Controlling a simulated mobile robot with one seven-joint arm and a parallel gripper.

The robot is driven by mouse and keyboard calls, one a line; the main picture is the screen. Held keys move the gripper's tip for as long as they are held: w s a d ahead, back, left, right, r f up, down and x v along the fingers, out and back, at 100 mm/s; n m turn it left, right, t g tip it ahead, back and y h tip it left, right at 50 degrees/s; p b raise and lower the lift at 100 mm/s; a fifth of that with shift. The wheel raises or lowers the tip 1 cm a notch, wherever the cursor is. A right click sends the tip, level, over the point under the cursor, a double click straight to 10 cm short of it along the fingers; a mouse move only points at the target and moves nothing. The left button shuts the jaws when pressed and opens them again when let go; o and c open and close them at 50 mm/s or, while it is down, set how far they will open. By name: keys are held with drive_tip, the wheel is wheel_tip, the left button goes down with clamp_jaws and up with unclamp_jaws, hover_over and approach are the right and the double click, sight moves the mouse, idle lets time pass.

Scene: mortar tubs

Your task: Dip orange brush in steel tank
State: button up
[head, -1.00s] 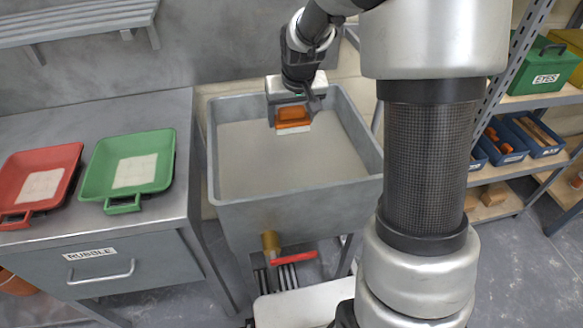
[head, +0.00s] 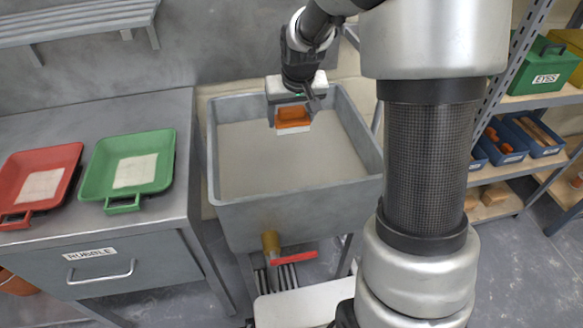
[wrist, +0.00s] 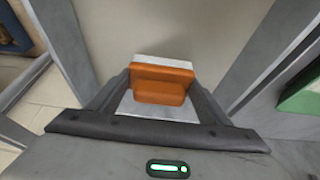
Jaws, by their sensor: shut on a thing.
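The orange brush (head: 293,117) has an orange block handle and a pale lower edge. My gripper (head: 292,108) is shut on it and points down over the steel tank (head: 232,207). The tank is a grey rectangular tub filled with a flat pale grey-beige surface. The brush is inside the tank's outline, near its back half. I cannot tell whether its pale edge touches the surface. In the wrist view, the brush (wrist: 162,84) sits between the two dark fingers of my gripper (wrist: 163,95), with the pale tank contents beyond it.
A brass outlet with a red lever (head: 293,257) sticks out at the tank's front. A grey bench (head: 60,125) at left holds a red tray (head: 62,156) and a green tray (head: 165,160). Shelves at right hold blue bins (head: 540,150) and a green box (head: 535,78) marked EYES.

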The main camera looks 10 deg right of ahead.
sight(291, 106)
idle(0.4)
drive_tip(key=shift+r+p, duration=1.4)
drive_tip(key=shift+r, duration=0.7)
drive_tip(key=s+r+p, duration=0.1)
drive_tip(key=s+p, duration=0.3)
drive_tip(key=s, duration=0.6)
drive_tip(key=shift+r, duration=0.25)
drive_tip(key=s+r+p, duration=0.1)
drive_tip(key=p, duration=0.7)
drive_tip(key=shift+s+r, duration=0.1)
drive_tip(key=shift+s, duration=0.3)
